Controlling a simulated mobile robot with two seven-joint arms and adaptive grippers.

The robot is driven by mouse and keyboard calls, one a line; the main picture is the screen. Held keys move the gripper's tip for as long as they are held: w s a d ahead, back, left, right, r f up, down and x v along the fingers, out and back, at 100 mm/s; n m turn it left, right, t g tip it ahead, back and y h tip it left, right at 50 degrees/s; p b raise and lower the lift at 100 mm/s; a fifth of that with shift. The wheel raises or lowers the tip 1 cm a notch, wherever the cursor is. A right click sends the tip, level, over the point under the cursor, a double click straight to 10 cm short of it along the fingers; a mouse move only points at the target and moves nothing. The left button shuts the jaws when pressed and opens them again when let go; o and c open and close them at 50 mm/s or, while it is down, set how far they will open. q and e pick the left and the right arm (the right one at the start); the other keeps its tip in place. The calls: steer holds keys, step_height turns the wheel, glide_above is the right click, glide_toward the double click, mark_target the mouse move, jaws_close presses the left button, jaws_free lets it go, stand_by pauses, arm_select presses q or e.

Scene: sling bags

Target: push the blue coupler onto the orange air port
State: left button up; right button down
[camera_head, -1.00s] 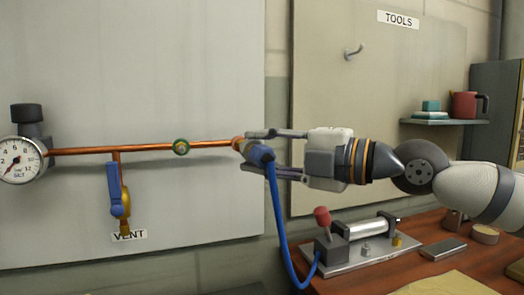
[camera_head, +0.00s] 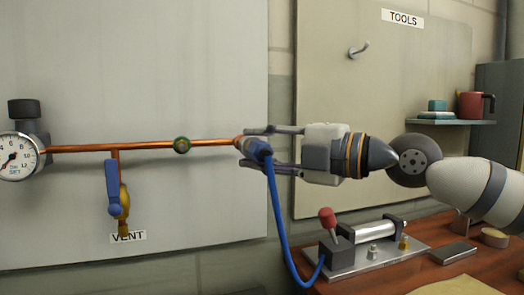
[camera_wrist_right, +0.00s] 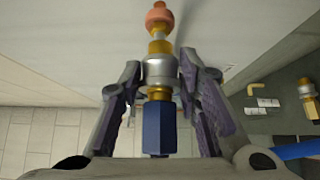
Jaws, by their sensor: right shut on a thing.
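The blue coupler (camera_head: 257,150) sits at the right end of the copper pipe, its blue hose hanging down from it. My right gripper (camera_head: 255,149) is shut on the coupler, one finger above and one below. In the right wrist view the coupler's blue body (camera_wrist_right: 158,128) and silver sleeve lie between the gripper's fingers (camera_wrist_right: 160,80). Ahead of the sleeve is a brass stem with the orange air port (camera_wrist_right: 158,18) beyond it, roughly in line. The port (camera_head: 238,141) is partly hidden in the head view. I cannot tell how deep the coupler sits. My left gripper is not in view.
A pressure gauge (camera_head: 15,156) and a blue-handled vent valve (camera_head: 113,187) are on the pipe at left. A pump with a red knob (camera_head: 327,218) stands on the bench below my right arm. A shelf with a red mug (camera_head: 471,105) is at right.

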steer(key=shift+w+a, duration=0.1)
steer(key=shift+w, duration=0.35)
steer(key=c, duration=1.1)
jaws_free()
steer(key=v, duration=1.2)
